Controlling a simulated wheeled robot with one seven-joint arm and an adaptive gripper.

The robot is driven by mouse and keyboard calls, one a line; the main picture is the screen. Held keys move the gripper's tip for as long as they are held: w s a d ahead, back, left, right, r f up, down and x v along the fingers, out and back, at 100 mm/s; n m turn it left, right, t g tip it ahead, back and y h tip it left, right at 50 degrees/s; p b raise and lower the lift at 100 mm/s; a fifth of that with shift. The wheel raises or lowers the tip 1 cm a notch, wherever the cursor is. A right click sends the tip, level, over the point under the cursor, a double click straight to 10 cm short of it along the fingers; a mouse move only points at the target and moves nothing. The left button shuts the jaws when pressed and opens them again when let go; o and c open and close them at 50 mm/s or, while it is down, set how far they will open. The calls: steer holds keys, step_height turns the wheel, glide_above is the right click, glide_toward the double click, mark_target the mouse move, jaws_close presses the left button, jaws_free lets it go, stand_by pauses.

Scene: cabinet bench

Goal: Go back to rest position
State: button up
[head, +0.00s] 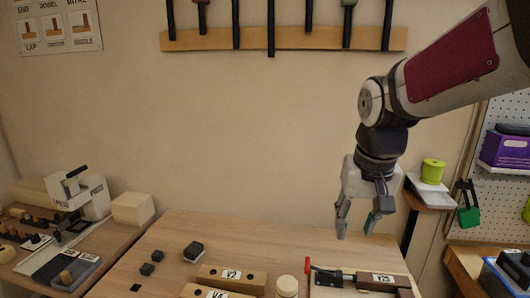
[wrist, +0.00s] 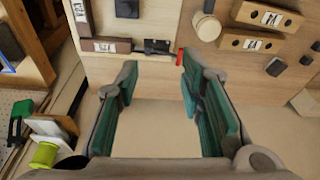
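My gripper (head: 356,228) hangs pointing down above the back right part of the wooden bench (head: 185,228) in the head view. In the wrist view my gripper (wrist: 158,100) shows two green-padded fingers spread wide apart. Nothing is between the fingers. Below lies a light board with a dark latch (head: 328,276), which has a red-tipped handle (head: 307,265). A brown block labelled V25 (head: 383,281) is beside the latch. The fingers appear clear of both.
Wooden blocks with holes (head: 231,278), a round pale knob (head: 287,286) and small dark blocks (head: 193,251) lie on the bench. A small stand with a green spool (head: 433,171) is at right. A tool rack (head: 290,40) hangs on the wall. The bench's back left is clear.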

steer(key=s+d+r+n+t, duration=0.1)
steer(key=s+d+t, duration=0.1)
steer(key=s, duration=1.6)
steer(key=shift+s+r+t, duration=0.15)
steer(key=shift+s+t, duration=0.15)
steer(key=shift+s, duration=0.05)
